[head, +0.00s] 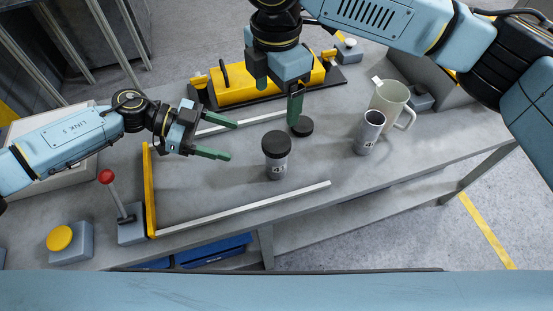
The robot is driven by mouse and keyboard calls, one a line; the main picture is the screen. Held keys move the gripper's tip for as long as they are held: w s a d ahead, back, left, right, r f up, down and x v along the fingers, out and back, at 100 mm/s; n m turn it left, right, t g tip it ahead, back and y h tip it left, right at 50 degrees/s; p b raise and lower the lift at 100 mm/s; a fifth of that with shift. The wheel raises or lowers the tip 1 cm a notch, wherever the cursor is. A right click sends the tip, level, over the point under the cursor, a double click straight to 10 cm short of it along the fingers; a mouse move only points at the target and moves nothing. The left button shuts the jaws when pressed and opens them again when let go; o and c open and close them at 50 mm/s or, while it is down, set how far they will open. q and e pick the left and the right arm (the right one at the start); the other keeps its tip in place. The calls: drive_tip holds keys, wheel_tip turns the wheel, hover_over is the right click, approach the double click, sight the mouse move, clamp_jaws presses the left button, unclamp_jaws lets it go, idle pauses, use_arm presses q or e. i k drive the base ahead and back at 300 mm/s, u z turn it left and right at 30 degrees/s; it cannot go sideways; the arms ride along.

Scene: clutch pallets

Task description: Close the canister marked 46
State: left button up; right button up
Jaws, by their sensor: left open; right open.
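A grey canister without a lid (369,133) stands upright at the right of the work area; its label seems to begin with 4, but the second digit is too small to read surely. Another grey canister (277,169), nearer the middle, wears a black lid and has a similar small label. A loose black lid (303,127) lies flat on the table between the two. My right gripper (278,106) is open and points down, one green fingertip just beside or over the loose lid; I cannot tell if they touch. My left gripper (231,140) is open and empty, left of the lidded canister.
A beige mug (388,102) stands directly behind the open canister. A yellow fixture (236,90) lies behind. Pale rails (250,208) and a yellow bar (149,190) edge the work area. A red-knobbed lever (115,195) and yellow button (60,239) are at left. The table's front right is clear.

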sight(369, 132)
drive_tip(key=k, duration=1.5)
